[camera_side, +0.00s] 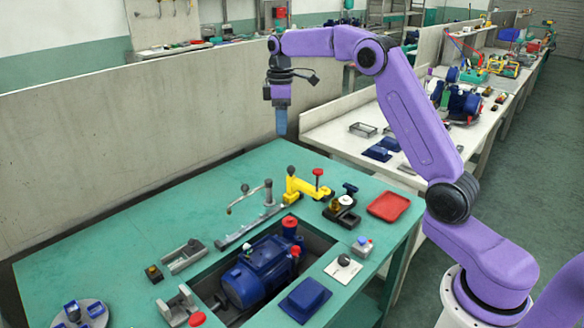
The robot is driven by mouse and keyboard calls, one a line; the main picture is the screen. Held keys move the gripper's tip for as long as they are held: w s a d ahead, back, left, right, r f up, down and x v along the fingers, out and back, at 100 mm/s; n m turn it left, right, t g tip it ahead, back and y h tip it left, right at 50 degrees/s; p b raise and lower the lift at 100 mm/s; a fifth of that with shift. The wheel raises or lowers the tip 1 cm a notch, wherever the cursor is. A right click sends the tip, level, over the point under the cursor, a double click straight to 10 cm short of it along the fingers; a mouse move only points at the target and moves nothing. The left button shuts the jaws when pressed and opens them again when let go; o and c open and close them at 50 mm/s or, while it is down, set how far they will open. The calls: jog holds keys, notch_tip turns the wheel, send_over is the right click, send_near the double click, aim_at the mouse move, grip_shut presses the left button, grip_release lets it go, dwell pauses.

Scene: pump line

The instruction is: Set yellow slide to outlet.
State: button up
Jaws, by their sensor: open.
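The yellow slide (305,188) appears to be the bright yellow bracket-like part on the far side of the green table, with a dark knob at its left end and a red-topped post near its right end. Its setting and any outlet marking are too small to read. My gripper (281,130) hangs pointing down, high above the table's far edge, behind and above the yellow slide and apart from it. Its jaws are open and empty; the gap between the fingers is hard to see from this side.
A blue pump motor (255,276) sits in a recess of the green table (130,232). A lever fixture (250,220) stands left of the slide. A red tray (388,206) and a dark block with knobs (342,210) lie right. A blue tray (305,299) is in front.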

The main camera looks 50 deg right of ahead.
send_near(291, 167)
jog(key=f, duration=1)
jog(key=shift+d+f, duration=0.1)
jog(key=shift+d, duration=0.15)
grip_shut()
jog(key=shift+a, duration=0.1)
